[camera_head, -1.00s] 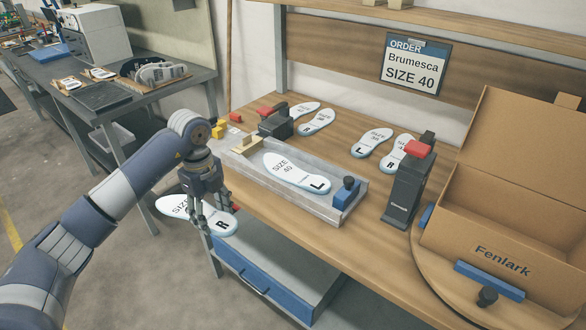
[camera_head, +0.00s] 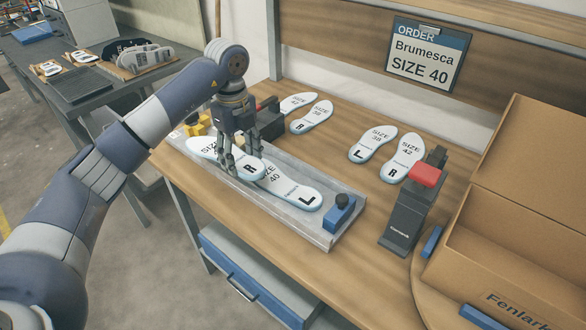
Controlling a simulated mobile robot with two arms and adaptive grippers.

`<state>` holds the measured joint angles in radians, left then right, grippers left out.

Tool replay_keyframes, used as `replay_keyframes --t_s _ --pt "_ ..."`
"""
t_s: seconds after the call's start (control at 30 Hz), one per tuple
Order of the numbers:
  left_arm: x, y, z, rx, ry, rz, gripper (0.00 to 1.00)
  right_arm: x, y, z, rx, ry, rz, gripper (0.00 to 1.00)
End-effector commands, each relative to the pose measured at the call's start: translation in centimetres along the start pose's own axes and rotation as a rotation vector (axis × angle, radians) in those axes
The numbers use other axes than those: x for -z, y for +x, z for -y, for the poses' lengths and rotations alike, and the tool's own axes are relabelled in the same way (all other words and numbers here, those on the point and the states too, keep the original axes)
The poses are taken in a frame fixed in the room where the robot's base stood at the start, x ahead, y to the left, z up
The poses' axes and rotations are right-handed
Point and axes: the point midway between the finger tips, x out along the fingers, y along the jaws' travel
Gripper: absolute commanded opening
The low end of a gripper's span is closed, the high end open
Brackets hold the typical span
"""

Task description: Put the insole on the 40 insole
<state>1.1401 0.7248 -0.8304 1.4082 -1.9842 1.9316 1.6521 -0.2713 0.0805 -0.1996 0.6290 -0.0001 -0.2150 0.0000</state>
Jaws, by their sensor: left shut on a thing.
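My left gripper (camera_head: 240,160) is shut on a white insole marked R (camera_head: 203,146), its size print partly covered by my fingers. The held insole is over the left part of a grey metal tray (camera_head: 332,233). In the tray lies the size 40 insole marked L (camera_head: 289,193). My right gripper is not in view.
Size 38 and 42 insoles (camera_head: 372,144) (camera_head: 312,116) lie behind the tray. A dark clamp with a red top (camera_head: 409,205) stands right of it. A blue stop (camera_head: 340,212) sits at the tray's right end. An open Fenlark box (camera_head: 530,230) is at right.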

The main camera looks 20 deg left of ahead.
Motion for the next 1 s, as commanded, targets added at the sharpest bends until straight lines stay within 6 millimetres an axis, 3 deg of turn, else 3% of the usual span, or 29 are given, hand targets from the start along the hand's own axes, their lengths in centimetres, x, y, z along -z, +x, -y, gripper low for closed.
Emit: replay_keyframes --t_s 0.3,0.5,0.73,1.0 --pt "7.3 0.4 4.9 0.000 0.007 -0.003 0.32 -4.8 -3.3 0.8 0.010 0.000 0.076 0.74" --pt "10.7 0.9 7.2 0.000 0.002 -0.002 0.32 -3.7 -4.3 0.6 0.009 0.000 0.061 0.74" --pt "11.8 1.6 7.9 -0.001 0.000 -0.001 0.32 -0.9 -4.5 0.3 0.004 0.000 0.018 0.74" --pt "11.8 4.7 7.9 -0.001 0.000 -0.002 0.32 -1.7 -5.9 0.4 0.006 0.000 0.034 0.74"
